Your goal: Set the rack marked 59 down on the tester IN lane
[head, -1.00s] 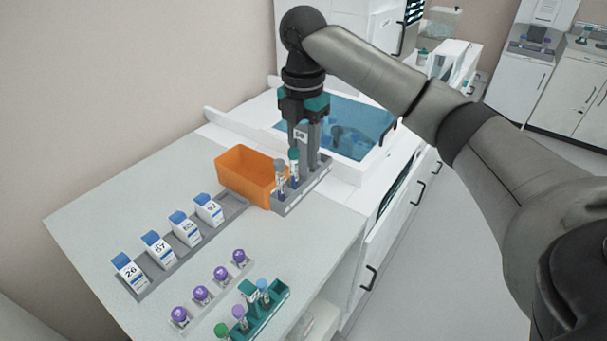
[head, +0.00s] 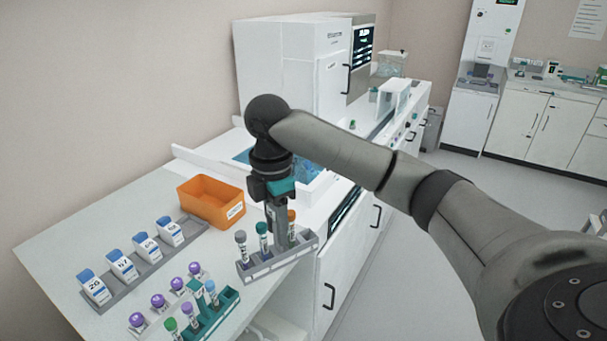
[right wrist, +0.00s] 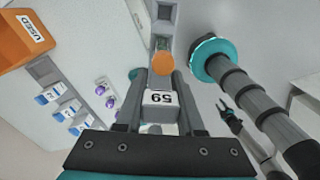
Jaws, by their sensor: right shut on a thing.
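My right gripper (head: 278,205) is shut on the upright grey handle of the grey rack (head: 284,262). The rack's label (right wrist: 160,97), reading 59, shows between the fingers in the right wrist view. The rack holds a grey-capped tube (head: 241,246), a teal-capped tube (head: 263,238) and an orange-capped tube (head: 291,224). It appears over the bench's front edge; its height above it is unclear. A small two-pronged part, likely my left gripper (right wrist: 226,110), shows far off in the right wrist view. I cannot pick out the tester IN lane.
An orange bin (head: 211,201) stands behind the rack. A grey tray (head: 130,287) with several blue-topped boxes lies at left. A teal rack (head: 217,312) and purple-capped tubes (head: 157,301) are in front. A large white machine (head: 290,62) stands at the back.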

